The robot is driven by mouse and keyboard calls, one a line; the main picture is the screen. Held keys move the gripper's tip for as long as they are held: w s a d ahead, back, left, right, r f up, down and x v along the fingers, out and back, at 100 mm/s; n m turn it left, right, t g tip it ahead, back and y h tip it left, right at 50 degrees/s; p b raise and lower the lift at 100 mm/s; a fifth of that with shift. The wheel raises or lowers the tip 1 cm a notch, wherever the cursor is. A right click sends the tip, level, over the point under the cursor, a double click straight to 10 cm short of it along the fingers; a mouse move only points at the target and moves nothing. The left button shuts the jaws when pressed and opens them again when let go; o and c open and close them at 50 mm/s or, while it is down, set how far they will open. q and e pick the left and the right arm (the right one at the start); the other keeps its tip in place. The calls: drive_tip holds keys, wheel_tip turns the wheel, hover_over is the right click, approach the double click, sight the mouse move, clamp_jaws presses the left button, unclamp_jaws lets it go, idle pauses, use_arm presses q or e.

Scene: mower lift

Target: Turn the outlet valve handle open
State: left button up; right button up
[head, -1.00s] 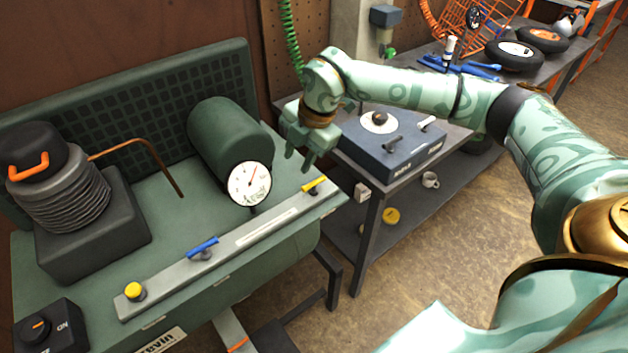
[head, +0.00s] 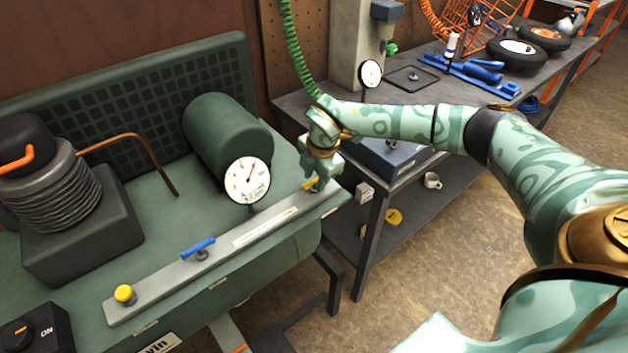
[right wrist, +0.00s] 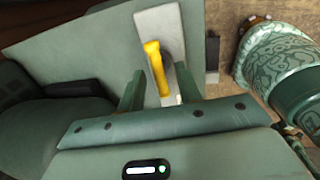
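A yellow valve handle (head: 309,184) sits at the right end of a grey strip (head: 150,292) along the front of the green bench. My right gripper (head: 323,182) is down at this handle and partly hides it. In the right wrist view the yellow handle (right wrist: 157,68) lies between the two spread fingers (right wrist: 158,92), with a gap on each side. The gripper looks open, not closed on it. A blue valve handle (head: 198,248) is farther left on the same strip, apart from the gripper. My left gripper is not in view.
A round gauge (head: 248,180) stands behind the strip, in front of a green tank (head: 228,140). A yellow knob (head: 124,294) is at the strip's left end. A grey workbench (head: 290,102) with a blue box stands close behind my right arm.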

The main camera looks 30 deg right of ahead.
drive_tip(key=shift+f, duration=0.35)
clamp_jaws()
